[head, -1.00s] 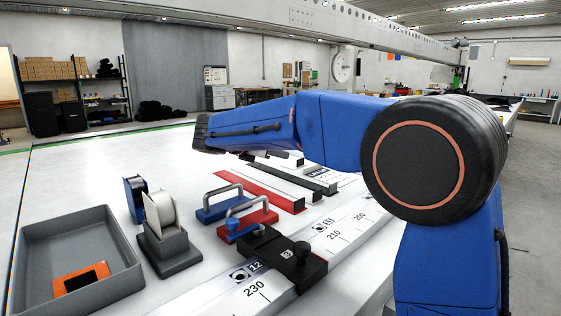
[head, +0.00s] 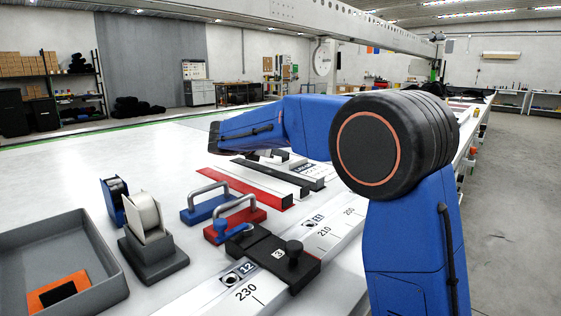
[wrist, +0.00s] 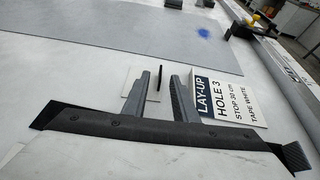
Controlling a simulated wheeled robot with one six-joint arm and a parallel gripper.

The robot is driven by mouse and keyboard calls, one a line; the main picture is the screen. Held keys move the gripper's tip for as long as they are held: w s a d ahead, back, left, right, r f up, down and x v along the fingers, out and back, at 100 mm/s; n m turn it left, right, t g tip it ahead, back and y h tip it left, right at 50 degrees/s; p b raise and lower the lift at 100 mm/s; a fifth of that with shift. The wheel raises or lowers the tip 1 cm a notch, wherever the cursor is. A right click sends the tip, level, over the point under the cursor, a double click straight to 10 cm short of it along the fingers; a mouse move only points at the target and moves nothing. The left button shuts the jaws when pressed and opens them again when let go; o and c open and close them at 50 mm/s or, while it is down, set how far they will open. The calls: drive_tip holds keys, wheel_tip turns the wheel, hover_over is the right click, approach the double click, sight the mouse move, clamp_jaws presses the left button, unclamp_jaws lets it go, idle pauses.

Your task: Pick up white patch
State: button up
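A small pale square (wrist: 131,76), which looks like the white patch, lies flat on the light table in the wrist view. It is partly hidden behind the left finger. A thin dark upright piece (wrist: 158,77) shows at its right side; I cannot tell whether it is attached. My gripper (wrist: 161,76) is open, its two grey fingers apart, with the dark piece seen in the gap between them. Nothing is visibly held. In the head view my arm hides most of the gripper and the patch cannot be made out.
A printed sign (wrist: 227,100) reading "LAY-UP HOLE 3" lies right of the fingers. A grey sheet (wrist: 130,35) lies beyond. In the head view are a grey tray (head: 100,270), tape dispenser (head: 150,250), red strip (head: 245,187) and black clamp block (head: 275,260) on a ruler rail.

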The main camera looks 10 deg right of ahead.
drive_tip(key=shift+x, duration=2.9)
clamp_jaws()
